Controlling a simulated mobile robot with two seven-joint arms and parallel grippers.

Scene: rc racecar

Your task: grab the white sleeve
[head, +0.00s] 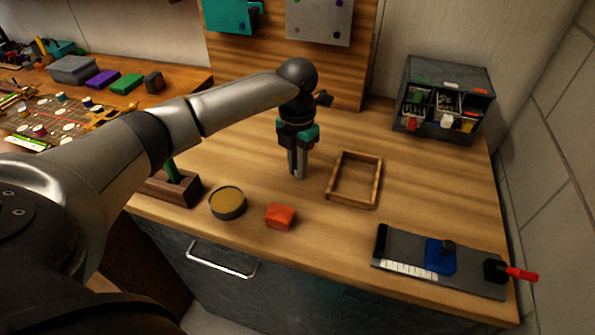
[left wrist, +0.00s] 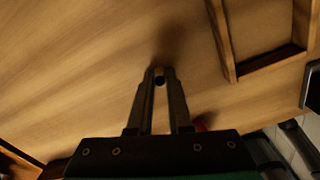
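My left gripper (head: 298,176) points straight down over the bare wood of the bench, left of a small wooden frame. In the left wrist view its two fingers (left wrist: 160,72) have only a narrow gap between the tips. A small, dark, round thing (left wrist: 160,81) shows in that gap; I cannot tell what it is or whether the fingers press on it. I cannot make out a white sleeve for certain in either view. My right gripper is not in view.
The wooden frame (head: 332,194), a red block (head: 280,216), a round tin (head: 228,204) and a brown block holder (head: 184,194) stand around the gripper. A grey drawer cabinet (head: 455,73) is at the back right. A grey fixture board (head: 404,250) lies front right.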

